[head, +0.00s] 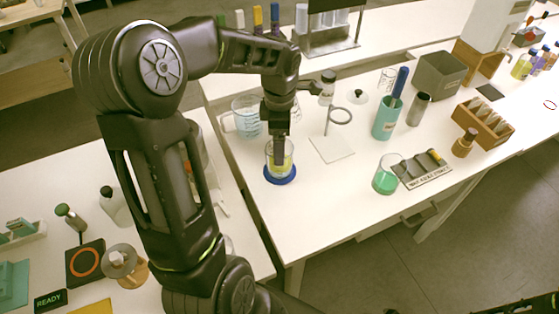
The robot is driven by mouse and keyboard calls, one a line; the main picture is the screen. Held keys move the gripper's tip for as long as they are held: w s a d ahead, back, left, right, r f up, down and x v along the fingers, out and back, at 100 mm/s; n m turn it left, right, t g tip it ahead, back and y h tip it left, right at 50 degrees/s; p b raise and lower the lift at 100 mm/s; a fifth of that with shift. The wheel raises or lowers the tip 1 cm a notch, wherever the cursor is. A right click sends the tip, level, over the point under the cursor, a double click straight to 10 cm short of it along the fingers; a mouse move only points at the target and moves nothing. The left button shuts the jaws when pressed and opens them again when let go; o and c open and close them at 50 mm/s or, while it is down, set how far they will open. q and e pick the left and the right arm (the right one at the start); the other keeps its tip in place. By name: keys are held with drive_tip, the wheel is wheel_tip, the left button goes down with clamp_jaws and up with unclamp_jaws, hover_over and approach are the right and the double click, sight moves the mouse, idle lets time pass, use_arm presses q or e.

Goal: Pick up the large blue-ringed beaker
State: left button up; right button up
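The blue-ringed beaker (287,170) stands upright near the left front edge of the white table, with pale yellow liquid and a blue ring (281,180) round its base. My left gripper (280,158) points down at the beaker, its dark fingers overlapping the rim and upper part. The fingers are seen edge-on, so I cannot tell whether they are open or shut, or inside or around the glass. My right gripper is not in view.
A blue-marked jug (246,122) stands behind the beaker, left of my wrist. A ring stand (332,147) is to the right. Further right are a green-liquid beaker (386,182), a teal cup (385,126) and a wooden rack (484,124). The table front is clear.

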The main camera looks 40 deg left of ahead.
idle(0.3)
use_arm(q)
drive_tip(key=shift+f, duration=1.3)
drive_tip(key=f+p, duration=0.1)
drive_tip(key=f, duration=0.3)
drive_tip(key=shift+s+d+f+p, duration=0.1)
drive_tip(key=shift+s+d+p, duration=0.1)
drive_tip(key=shift+p, duration=0.2)
drive_tip(key=shift+a+f, duration=0.1)
drive_tip(key=shift+f, duration=0.45)
drive_tip(key=shift+c, duration=0.3)
drive_tip(key=shift+w, duration=0.1)
drive_tip(key=c, duration=1.6)
